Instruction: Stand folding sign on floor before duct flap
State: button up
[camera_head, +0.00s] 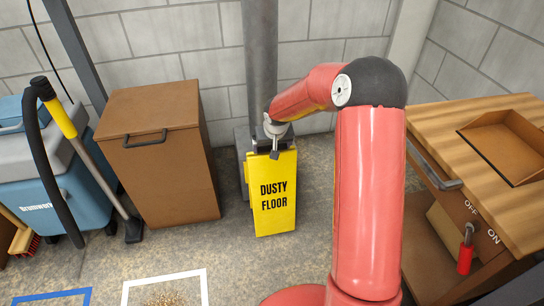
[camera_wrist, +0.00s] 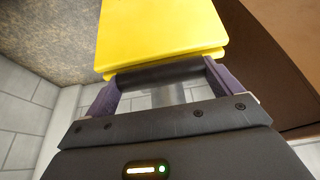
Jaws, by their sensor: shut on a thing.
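The yellow folding sign (camera_head: 274,195), marked "DUSTY FLOOR", is upright in the head view, in front of the grey duct (camera_head: 261,55) at the wall. My gripper (camera_head: 274,135) is at its top edge. In the wrist view my gripper (camera_wrist: 160,76) is shut on the dark bar at the top of the sign (camera_wrist: 160,30), with a purple finger at each side. The sign's two panels look close together. I cannot tell whether its lower edge touches the floor. The duct's lower part and any flap are mostly hidden behind the sign and my gripper.
A brown bin (camera_head: 160,160) stands close left of the sign. Farther left are a blue machine (camera_head: 85,195) and a hose with a yellow tube (camera_head: 62,120). A wooden bench (camera_head: 445,125) with a red ON/OFF lever (camera_head: 465,255) is right. A white floor frame (camera_head: 165,283) lies in front.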

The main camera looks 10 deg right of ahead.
jog(key=shift+f, duration=2.15)
jog(key=shift+f+b, duration=0.2)
jog(key=shift+b, duration=0.2)
jog(key=o, duration=1.6)
jog(key=shift+c, duration=0.2)
